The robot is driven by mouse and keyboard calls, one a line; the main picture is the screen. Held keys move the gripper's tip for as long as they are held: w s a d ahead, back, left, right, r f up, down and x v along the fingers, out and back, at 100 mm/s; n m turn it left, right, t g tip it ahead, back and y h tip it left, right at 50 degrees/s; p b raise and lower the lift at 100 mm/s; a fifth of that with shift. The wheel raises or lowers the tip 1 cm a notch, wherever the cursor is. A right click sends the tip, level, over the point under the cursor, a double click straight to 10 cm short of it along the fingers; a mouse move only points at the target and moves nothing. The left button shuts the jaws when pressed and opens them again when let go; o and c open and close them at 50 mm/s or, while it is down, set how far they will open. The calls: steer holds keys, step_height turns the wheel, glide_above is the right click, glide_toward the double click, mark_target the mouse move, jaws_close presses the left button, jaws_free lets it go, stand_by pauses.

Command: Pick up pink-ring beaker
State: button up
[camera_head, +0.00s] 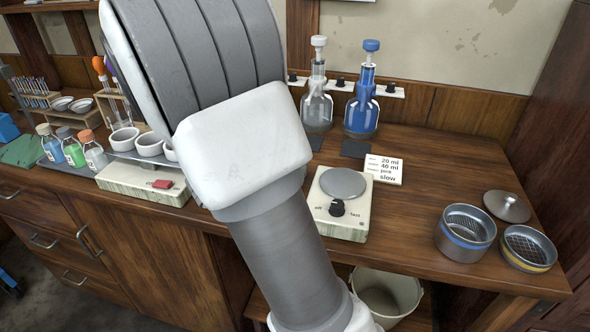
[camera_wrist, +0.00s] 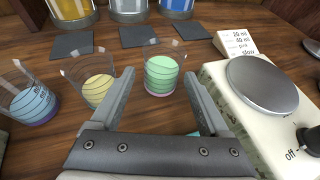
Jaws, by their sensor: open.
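In the wrist view, a clear beaker with green liquid and dark level lines, the pink-ring beaker (camera_wrist: 162,72), stands on the wooden bench with a pinkish band at its base. My gripper (camera_wrist: 159,74) is open, with its two fingers on either side of the line toward this beaker. The beaker shows between and beyond the fingertips; I cannot tell whether they reach around it. Nothing is held. In the head view my arm hides the beakers and the gripper.
The hotplate (camera_wrist: 258,100) is close on the right. Dark square pads (camera_wrist: 138,37) and bottles lie behind. A written card (camera_head: 384,169) stands behind the hotplate.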

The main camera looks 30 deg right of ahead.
steer(key=x, duration=0.3)
steer(key=b+x, duration=0.2)
steer(key=x, duration=0.3)
steer(key=shift+s+f+b, duration=0.2)
steer(key=shift+f+b, duration=0.05)
steer(key=shift+b, duration=0.05)
steer(key=shift+r, duration=0.1)
steer(key=c, duration=1.2)
steer(key=shift+r, duration=0.1)
